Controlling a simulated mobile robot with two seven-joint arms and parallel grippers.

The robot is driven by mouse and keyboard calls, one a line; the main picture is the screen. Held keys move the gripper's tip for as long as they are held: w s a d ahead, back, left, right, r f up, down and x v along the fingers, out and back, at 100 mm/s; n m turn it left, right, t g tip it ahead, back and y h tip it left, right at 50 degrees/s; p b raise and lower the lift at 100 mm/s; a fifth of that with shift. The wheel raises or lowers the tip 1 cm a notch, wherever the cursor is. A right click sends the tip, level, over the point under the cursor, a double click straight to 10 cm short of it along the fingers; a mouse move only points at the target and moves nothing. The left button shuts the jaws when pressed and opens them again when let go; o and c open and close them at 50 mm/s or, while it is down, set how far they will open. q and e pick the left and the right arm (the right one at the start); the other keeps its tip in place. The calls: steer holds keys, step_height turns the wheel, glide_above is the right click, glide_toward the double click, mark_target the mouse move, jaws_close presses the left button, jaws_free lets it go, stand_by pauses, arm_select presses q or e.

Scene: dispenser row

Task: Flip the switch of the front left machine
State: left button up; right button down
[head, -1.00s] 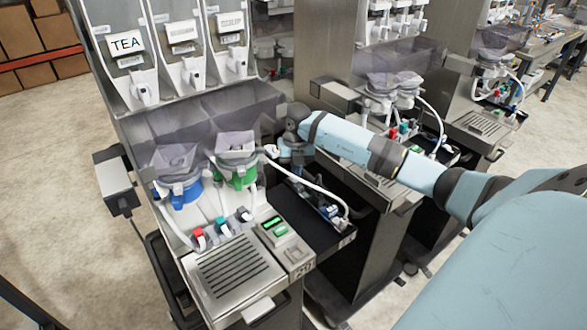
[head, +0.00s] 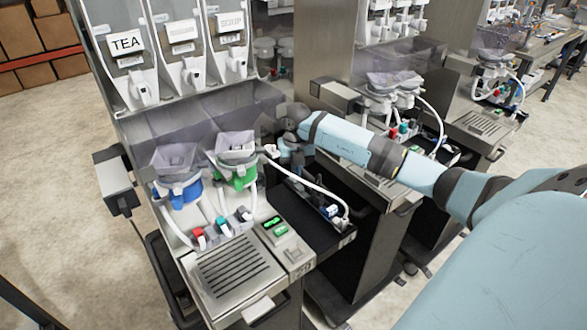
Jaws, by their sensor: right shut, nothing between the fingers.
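The front left machine (head: 190,125) is a steel dispenser with a TEA label on one hopper. Below its hoppers sit a blue-collared bowl (head: 178,188) and a green-collared bowl (head: 236,172). A small panel with two green-lit rockers (head: 274,226) is on its right front. Red, blue and white-tipped valves (head: 222,226) stand beside it. My right arm reaches in from the right. My right gripper (head: 290,158) is shut and empty, just right of the green-collared bowl and behind the panel. Its fingertips are mostly hidden by the wrist and a white hose. My left gripper is out of view.
A slatted drip tray (head: 232,268) is at the machine's front. A white hose (head: 318,186) curves over a dark shelf right of the panel. A second machine (head: 392,95) stands behind my right arm. Open floor (head: 70,190) lies at left.

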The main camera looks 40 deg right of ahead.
mark_target(296, 180)
steer(key=shift+f+b, duration=0.8)
steer(key=shift+f, duration=0.55)
stand_by(0.5)
steer(key=shift+r+p, duration=0.65)
steer(key=shift+r, duration=0.05)
steer(key=shift+r+p, duration=1.7)
steer(key=shift+r, duration=1.1)
